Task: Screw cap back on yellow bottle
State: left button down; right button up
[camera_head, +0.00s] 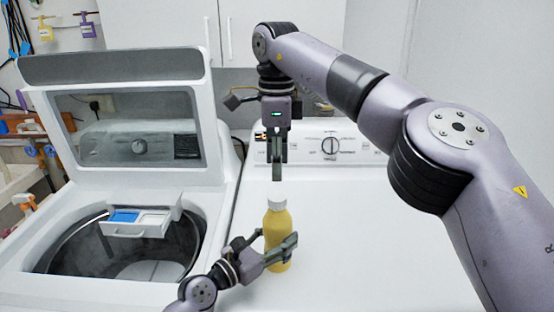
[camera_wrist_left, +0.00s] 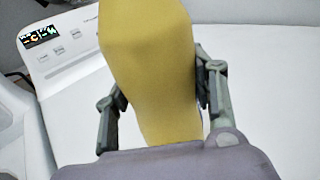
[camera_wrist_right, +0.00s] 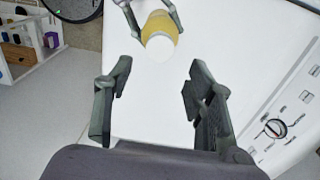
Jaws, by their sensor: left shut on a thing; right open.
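The yellow bottle (camera_head: 277,225) stands upright on the white top of the right-hand machine. A white cap (camera_head: 277,202) sits on its top; I cannot tell how tightly it is seated. My left gripper (camera_head: 278,246) is shut on the bottle's body from the side. The left wrist view shows the yellow bottle (camera_wrist_left: 152,70) between the two fingers. My right gripper (camera_head: 278,172) points down above the cap, apart from it. In the right wrist view, its fingers (camera_wrist_right: 155,90) are spread and empty, with the white cap (camera_wrist_right: 160,46) beyond them.
An open top-load washer (camera_head: 75,285) stands at the left, lid raised, with a blue-and-white dispenser drawer (camera_head: 140,222) at its opening. A control panel with a dial (camera_head: 331,146) runs along the back of the right machine. The white top (camera_head: 370,245) right of the bottle is clear.

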aim_at(277, 196)
dwell(0.3)
jog(key=shift+f, duration=4)
jog(key=shift+c, duration=0.6)
grip_shut()
jog(key=m, duration=0.5)
jog(key=shift+o, duration=0.8)
grip_release()
